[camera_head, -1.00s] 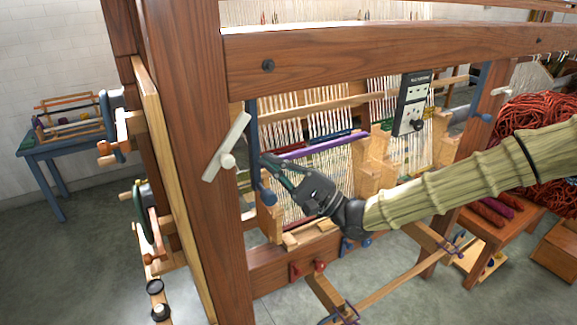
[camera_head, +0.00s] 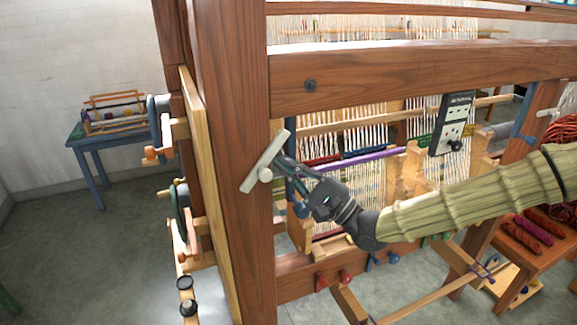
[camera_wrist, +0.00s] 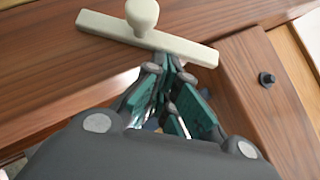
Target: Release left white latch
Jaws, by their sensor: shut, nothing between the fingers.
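The left white latch (camera_head: 257,178) is a pale bar with a round knob, fixed on the dark wooden left post (camera_head: 233,130) of the loom. In the head view it is tilted, its upper end to the right. In the wrist view the latch (camera_wrist: 110,27) lies across the top, knob towards the top edge. My gripper (camera_head: 279,163) is shut and empty, with its fingertips right beside the latch bar. In the wrist view the fingertips of my gripper (camera_wrist: 168,68) are close under the bar's edge; I cannot tell whether they touch it.
A second white latch (camera_head: 553,113) sits on the right post. A dark control box (camera_head: 452,124) hangs beneath the crossbeam (camera_head: 420,75). A bolt (camera_wrist: 266,79) stands out from the beam. A blue table (camera_head: 98,142) with a small loom stands at the left. Red wool skeins (camera_head: 530,230) lie at the right.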

